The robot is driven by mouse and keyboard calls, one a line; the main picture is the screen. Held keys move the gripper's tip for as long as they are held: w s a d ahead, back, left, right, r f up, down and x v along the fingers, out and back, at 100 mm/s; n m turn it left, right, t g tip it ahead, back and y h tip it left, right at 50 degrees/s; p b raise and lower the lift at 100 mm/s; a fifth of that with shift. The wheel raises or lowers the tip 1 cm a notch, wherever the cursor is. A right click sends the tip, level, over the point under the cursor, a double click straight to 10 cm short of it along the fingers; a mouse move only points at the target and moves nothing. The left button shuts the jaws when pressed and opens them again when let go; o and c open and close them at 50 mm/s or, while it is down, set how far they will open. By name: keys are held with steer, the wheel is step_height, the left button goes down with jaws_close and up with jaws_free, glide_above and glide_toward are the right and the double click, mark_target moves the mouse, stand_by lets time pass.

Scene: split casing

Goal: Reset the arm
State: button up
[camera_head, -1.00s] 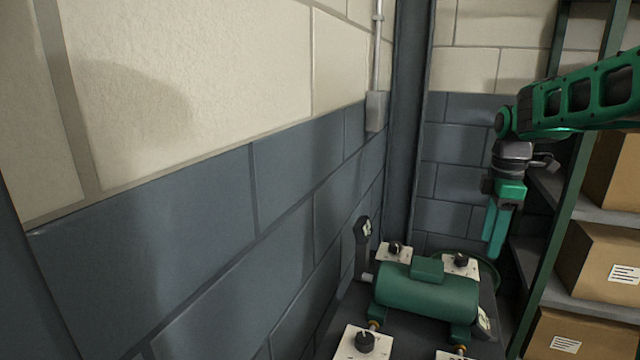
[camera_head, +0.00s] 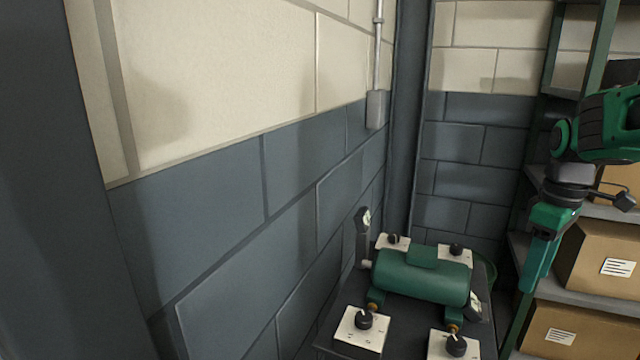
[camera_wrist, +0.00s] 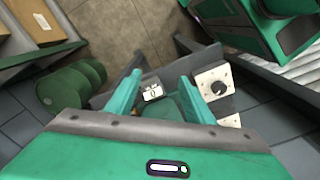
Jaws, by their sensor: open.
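My gripper (camera_head: 539,268) hangs pointing down at the right of the head view, in front of the shelves and to the right of the green casing (camera_head: 420,281). In the wrist view my gripper (camera_wrist: 158,92) shows two teal fingers apart with nothing held between them. The casing lies on a dark table (camera_head: 350,312) and is partly seen between the fingers in the wrist view. White plates with black knobs, such as the front left plate (camera_head: 361,331) and front right plate (camera_head: 454,346), sit around it. A dark gauge post (camera_head: 363,235) stands at its left.
Shelves with cardboard boxes (camera_head: 603,257) stand at the right, close behind my gripper. A block wall (camera_head: 240,215) runs along the left, with a grey conduit box (camera_head: 376,109) on it.

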steer(key=s+f+m, duration=0.3)
steer(key=s+m, duration=0.3)
steer(key=s, duration=0.4)
steer(key=s+f+m, duration=0.4)
steer(key=s+m, duration=0.3)
steer(key=s, duration=0.4)
steer(key=shift+s+a, duration=0.2)
steer(key=shift+a, duration=0.1)
steer(key=shift+w+f, duration=0.25)
steer(key=shift+w, duration=0.4)
